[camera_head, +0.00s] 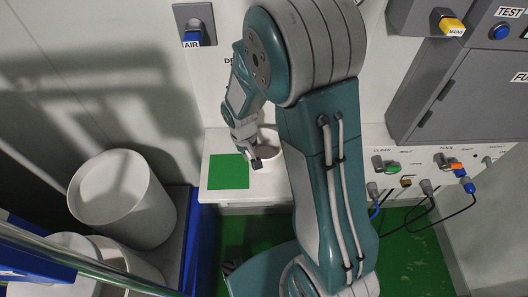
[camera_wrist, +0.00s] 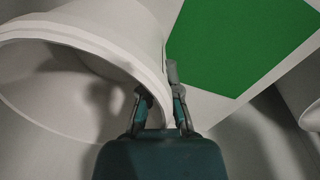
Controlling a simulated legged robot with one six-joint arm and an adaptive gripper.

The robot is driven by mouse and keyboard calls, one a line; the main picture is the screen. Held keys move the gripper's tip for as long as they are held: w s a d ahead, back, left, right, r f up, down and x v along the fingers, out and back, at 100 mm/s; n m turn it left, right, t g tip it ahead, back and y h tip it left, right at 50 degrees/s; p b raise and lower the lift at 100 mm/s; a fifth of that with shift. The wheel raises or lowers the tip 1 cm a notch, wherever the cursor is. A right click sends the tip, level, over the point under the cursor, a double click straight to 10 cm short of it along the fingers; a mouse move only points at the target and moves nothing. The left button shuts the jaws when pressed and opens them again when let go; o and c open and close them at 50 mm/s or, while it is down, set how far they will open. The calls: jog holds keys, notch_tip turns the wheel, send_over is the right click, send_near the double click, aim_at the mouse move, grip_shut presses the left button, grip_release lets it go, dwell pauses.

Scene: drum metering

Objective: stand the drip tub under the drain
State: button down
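The drip tub (camera_head: 268,141) is a white round tub on the white ledge, right of the green square (camera_head: 229,171) and partly hidden by my arm. In the wrist view the tub (camera_wrist: 70,40) fills the left side, its wide mouth towards the camera. My gripper (camera_head: 255,160) is at the tub's near rim. In the wrist view its fingers (camera_wrist: 160,90) are close together, one inside the mouth and one outside, with the wall between them. A label starting "D" shows on the wall above; the drain itself is not visible behind my arm.
White drums (camera_head: 122,198) stand at the left, by a blue-edged platform (camera_head: 190,240). An AIR fitting (camera_head: 193,38) is on the wall. A panel (camera_head: 440,160) with connectors and cables is at the right, below a grey cabinet (camera_head: 465,95). The green square (camera_wrist: 240,45) is bare.

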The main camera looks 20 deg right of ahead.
jog(key=shift+r, duration=0.15)
jog(key=shift+r, duration=0.3)
notch_tip(320, 180, up, 2)
jog(key=shift+r, duration=0.25)
jog(key=s+r, duration=0.9)
jog(key=s, duration=0.5)
jog(key=shift+d+r, duration=0.25)
jog(key=shift+r, duration=0.05)
jog(key=shift+s, duration=0.15)
